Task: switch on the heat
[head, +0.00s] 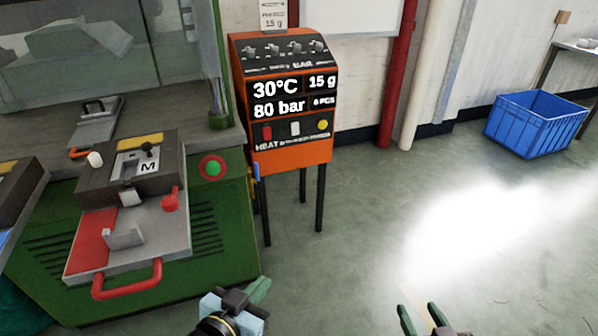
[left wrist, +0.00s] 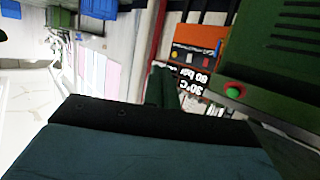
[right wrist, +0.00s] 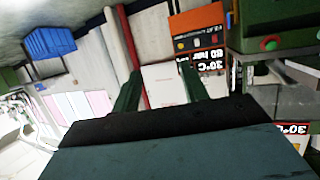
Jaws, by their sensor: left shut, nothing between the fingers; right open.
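The orange control box (head: 292,95) stands on black legs at the centre of the head view. Its display reads 30°C, 80 bar and 15 g. Below the display are a red switch (head: 266,132) over the word HEAT, a white one (head: 295,129) and a yellow one (head: 322,125). My left gripper (head: 262,291) is shut and empty, low in the head view, in front of and below the box. In the left wrist view the box (left wrist: 200,45) appears beyond its fingers. My right gripper (head: 420,312) is open and empty at the bottom, further right.
A green machine (head: 225,235) with a mould tool and red handle (head: 128,280) stands left of the box. A green button (head: 213,168) is on its side. Red and white pipes (head: 397,80) run behind. A blue crate (head: 537,125) is at the right. The floor between is clear.

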